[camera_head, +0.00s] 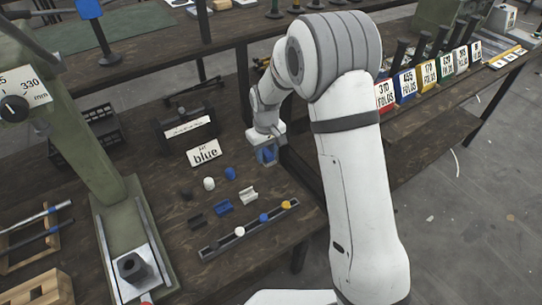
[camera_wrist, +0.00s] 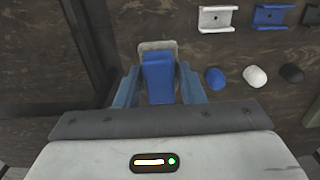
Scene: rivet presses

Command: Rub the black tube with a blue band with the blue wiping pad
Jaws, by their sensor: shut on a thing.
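My gripper (camera_head: 267,155) is above the dark wooden bench, right of the "blue" sign. In the wrist view, my gripper (camera_wrist: 159,85) has a finger on each side of the blue wiping pad (camera_wrist: 158,78) and is shut on it. A paler grey piece shows behind the pad's far end. In the head view, two tubes lie across a wooden rack (camera_head: 12,264) at the far left, well away from my gripper. The darker tube (camera_head: 36,238) may be the black one; its blue band is too small to tell.
A green press (camera_head: 84,130) stands between the rack and my gripper. White, blue and dark caps and clips lie near the "blue" sign (camera_head: 204,152). A strip (camera_head: 250,231) with several coloured pieces lies in front. Labelled boxes (camera_head: 405,84) line the right bench.

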